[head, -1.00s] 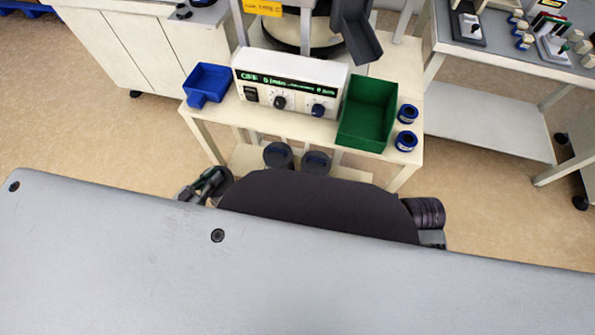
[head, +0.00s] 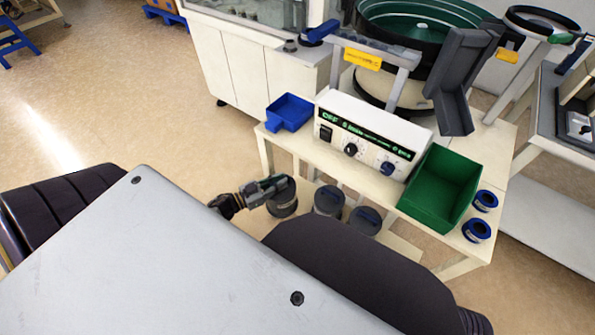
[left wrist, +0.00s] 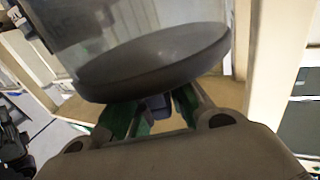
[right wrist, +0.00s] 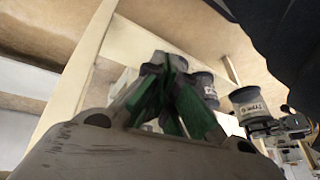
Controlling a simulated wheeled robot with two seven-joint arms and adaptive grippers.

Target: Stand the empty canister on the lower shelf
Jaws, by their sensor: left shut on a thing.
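My left gripper (head: 268,187) is shut on the top of a round canister (head: 283,203) with a dark grey lid. In the left wrist view the lid (left wrist: 155,65) fills the middle, with a see-through body beyond it and a blue grip between the fingers. The held canister is left of two grey-lidded canisters (head: 329,200) (head: 366,220) on the lower shelf (head: 400,244). I cannot tell whether its base touches the shelf. My right gripper (right wrist: 168,66) has its green-padded fingertips together, with nothing seen between them; it is hidden in the head view.
The feeder table carries a white control box (head: 370,135), a blue bin (head: 289,111), a green bin (head: 440,187) and two blue-rimmed spools (head: 477,230). A cream table leg (right wrist: 75,75) stands close by in the right wrist view. Open floor lies at left.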

